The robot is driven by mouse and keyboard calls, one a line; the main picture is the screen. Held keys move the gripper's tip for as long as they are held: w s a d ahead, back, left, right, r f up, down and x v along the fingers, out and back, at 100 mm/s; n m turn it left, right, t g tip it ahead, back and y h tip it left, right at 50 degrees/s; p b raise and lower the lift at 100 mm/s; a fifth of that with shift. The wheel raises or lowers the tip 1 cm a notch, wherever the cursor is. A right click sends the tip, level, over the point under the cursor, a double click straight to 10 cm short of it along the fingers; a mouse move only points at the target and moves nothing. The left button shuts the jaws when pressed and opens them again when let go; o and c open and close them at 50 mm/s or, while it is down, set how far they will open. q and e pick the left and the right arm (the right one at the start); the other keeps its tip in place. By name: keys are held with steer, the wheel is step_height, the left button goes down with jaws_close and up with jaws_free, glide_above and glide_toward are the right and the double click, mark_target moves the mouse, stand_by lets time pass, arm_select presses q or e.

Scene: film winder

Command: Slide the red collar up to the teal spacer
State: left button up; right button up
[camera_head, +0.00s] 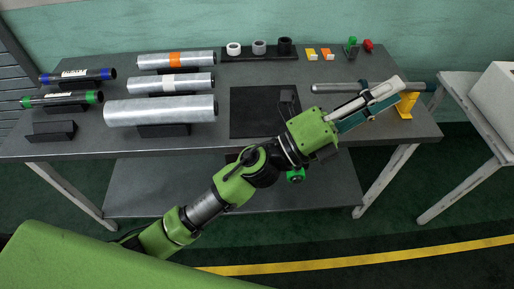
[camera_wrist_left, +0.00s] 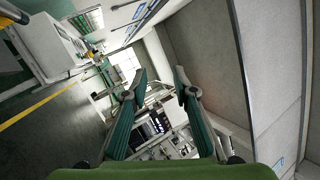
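A grey shaft (camera_head: 330,86) runs left to right at the right of the table, with a yellow stand (camera_head: 405,104) near its right end. A small teal-blue band (camera_head: 364,84) shows on the shaft just behind my gripper; it may be the teal spacer. I cannot make out a red collar on the shaft; my gripper covers part of it. My left gripper (camera_head: 401,89) reaches across in front of and over the shaft, fingers pointing right. In the left wrist view its fingers (camera_wrist_left: 159,75) stand apart with nothing between them. My right gripper is not in view.
A small red item (camera_head: 368,46) and a green one (camera_head: 351,47) stand at the back right. Yellow and orange pieces (camera_head: 318,54) and a rack with rings (camera_head: 259,48) are beside them. Silver rolls (camera_head: 160,110) fill the left. A dark mat (camera_head: 262,112) is mostly clear.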

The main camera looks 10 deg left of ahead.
arm_select(q)
steer(key=s+d+f+m+g, duration=0.5)
steer(key=s+d+m+g, duration=0.3)
steer(key=s+m+g, duration=0.45)
step_height(320, 180, down, 13)
steer(key=s+a+m+g+y, duration=0.15)
steer(key=m+g+y, duration=0.25)
steer(key=m+y, duration=0.55)
steer(key=w+a+f+m+t+y, duration=0.3)
steer(key=w+a+f+y, duration=0.25)
steer(key=a+f, duration=0.35)
steer(key=w+a+r+t+y, duration=0.15)
steer(key=w+a+y, duration=0.35)
steer(key=a, duration=0.5)
steer(key=w+a+r+t+y, duration=0.1)
steer(key=w+a+t+y, duration=0.1)
steer(key=w+a+y, duration=0.6)
steer(key=a+f+h, duration=0.1)
steer(key=a+f, duration=0.1)
steer(key=f, duration=0.2)
steer(key=a+f+h, duration=0.1)
steer(key=a+f, duration=0.2)
steer(key=f, duration=0.1)
steer(key=a+f+h, duration=0.1)
steer(key=a+f, duration=0.1)
steer(key=f, duration=0.2)
steer(key=shift+s+a+f, duration=0.15)
steer(key=shift+s+f, duration=0.05)
steer(key=shift+s, duration=0.1)
jaws_close()
